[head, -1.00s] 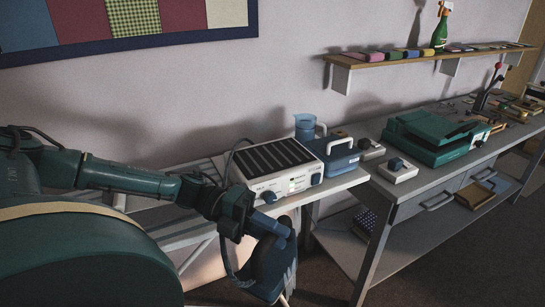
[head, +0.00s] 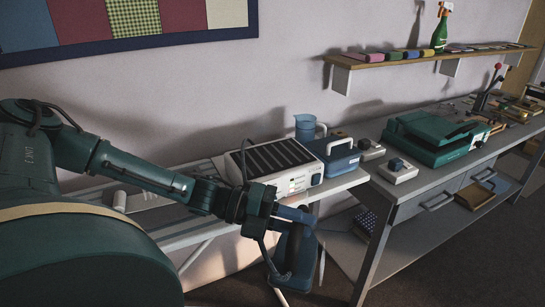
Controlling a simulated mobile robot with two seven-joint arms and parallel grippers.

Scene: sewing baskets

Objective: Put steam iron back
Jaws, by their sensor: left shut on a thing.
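My left gripper (head: 288,214) is shut on the blue handle of the dark blue steam iron (head: 297,262). The iron hangs in the air in front of the work surface's front edge, tilted with its body pointing down. The white station (head: 293,184) with a dark ribbed top stands on the surface, behind and above the iron in the picture. The iron is apart from it. My right gripper is not in view.
A blue case (head: 338,163) with a pale handle and a blue jug (head: 305,127) stand right of the station. A grey bench (head: 412,182) holds a green machine (head: 440,138) and small control boxes. A wall shelf (head: 385,61) hangs above.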

